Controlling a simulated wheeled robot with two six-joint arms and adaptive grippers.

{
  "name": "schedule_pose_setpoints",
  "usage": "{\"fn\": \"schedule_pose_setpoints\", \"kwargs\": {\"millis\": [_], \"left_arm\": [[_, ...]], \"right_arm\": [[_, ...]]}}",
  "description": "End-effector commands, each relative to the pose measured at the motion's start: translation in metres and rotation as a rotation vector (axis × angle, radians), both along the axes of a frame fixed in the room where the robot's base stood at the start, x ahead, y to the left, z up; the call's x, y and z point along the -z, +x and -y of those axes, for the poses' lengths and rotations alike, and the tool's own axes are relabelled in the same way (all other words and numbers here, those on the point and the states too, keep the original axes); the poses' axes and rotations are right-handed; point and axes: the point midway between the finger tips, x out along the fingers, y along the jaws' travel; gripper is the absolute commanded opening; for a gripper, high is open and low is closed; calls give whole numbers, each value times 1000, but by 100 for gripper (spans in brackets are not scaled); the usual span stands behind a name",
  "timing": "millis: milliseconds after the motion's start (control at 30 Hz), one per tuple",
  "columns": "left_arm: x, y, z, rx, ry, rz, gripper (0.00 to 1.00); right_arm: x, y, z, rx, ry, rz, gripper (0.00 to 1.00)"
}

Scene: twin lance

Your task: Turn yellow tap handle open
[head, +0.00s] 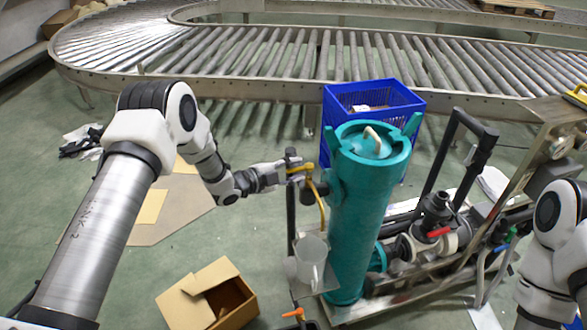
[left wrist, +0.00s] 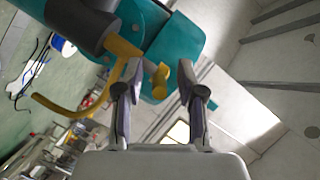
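The yellow tap handle (head: 301,169) is at the top of a dark upright pipe, left of the teal cylinder (head: 358,210). A yellow curved spout or hose (head: 321,208) hangs below it. My left gripper (head: 288,170) is right at the tap. In the left wrist view my left gripper (left wrist: 160,72) has its two fingers apart. Part of the yellow handle (left wrist: 124,47) shows behind the left finger, and a yellow end piece (left wrist: 160,80) lies between the fingertips. I cannot tell whether a finger touches it. My right gripper is out of view.
A clear jug (head: 311,262) stands below the spout. A blue crate (head: 405,98) stands behind the cylinder. Pipes with a red-handled valve (head: 438,232) run to the right. An open cardboard box (head: 238,300) lies on the floor. A roller conveyor (head: 300,58) crosses the back.

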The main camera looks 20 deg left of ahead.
Motion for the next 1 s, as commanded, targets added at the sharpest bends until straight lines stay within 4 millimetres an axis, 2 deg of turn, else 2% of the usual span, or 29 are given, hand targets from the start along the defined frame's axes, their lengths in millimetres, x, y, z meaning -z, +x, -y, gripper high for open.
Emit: {"fn": "schedule_pose_setpoints", "kwargs": {"millis": [133, 167, 233, 267, 667, 1000], "left_arm": [[0, 0, 0, -1, 0, -1, 39], [0, 0, 0, -1, 0, -1, 32], [0, 0, 0, -1, 0, -1, 7], [0, 0, 0, -1, -1, -1, 0], [1, -1, 1, -19, -2, -2, 0], [2, -6, 8, -174, -4, -3, 0]], "right_arm": [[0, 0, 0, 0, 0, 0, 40], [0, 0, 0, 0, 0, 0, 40], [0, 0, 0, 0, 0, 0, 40], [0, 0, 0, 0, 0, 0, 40], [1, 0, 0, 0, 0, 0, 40], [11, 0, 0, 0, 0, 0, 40]]}}
